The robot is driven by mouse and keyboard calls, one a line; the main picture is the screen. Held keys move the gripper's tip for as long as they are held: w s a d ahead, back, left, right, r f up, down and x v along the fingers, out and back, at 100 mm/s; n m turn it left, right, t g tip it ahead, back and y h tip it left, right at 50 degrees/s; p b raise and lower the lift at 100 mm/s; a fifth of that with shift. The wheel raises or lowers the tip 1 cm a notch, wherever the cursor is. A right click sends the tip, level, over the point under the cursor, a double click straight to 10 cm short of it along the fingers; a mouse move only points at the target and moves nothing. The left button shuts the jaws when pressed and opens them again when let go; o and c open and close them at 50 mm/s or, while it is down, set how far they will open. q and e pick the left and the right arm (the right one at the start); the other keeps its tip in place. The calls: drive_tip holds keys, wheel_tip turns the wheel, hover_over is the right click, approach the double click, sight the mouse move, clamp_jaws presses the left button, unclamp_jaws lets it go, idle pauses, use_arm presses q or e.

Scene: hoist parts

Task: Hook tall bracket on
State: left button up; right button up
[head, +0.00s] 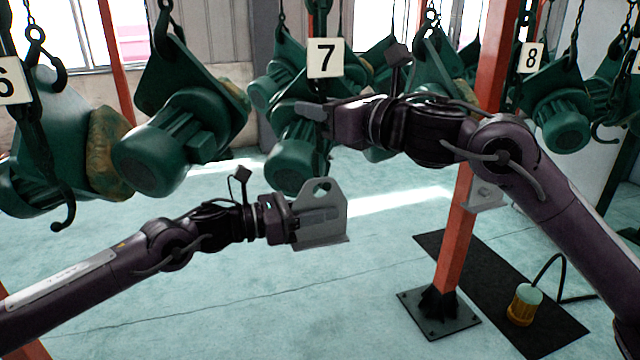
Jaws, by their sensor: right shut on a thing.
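A grey metal bracket (325,226) with a tall plate, a round hole near its top and a flanged foot is held upright above the floor in the middle of the head view. My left gripper (312,216) is shut on its plate from the left. The hole looks empty. My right gripper (312,110) is above it, shut just under the number 7 sign (325,58), in front of a hanging green hoist. What it grips is too dark and covered to make out. The bracket is clearly below my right gripper.
Green hoists (185,120) hang on chains across the back and both sides. A dark hook (62,215) hangs free at left. A red post (456,250) stands right of centre, near a yellow-based pendant (524,304) on a black mat. The floor is otherwise open.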

use_arm(q)
drive_tip(key=shift+f, duration=0.3)
use_arm(e)
drive_tip(key=shift+r, duration=0.1)
use_arm(q)
drive_tip(key=v, duration=0.8)
drive_tip(key=shift+r, duration=0.25)
idle(0.4)
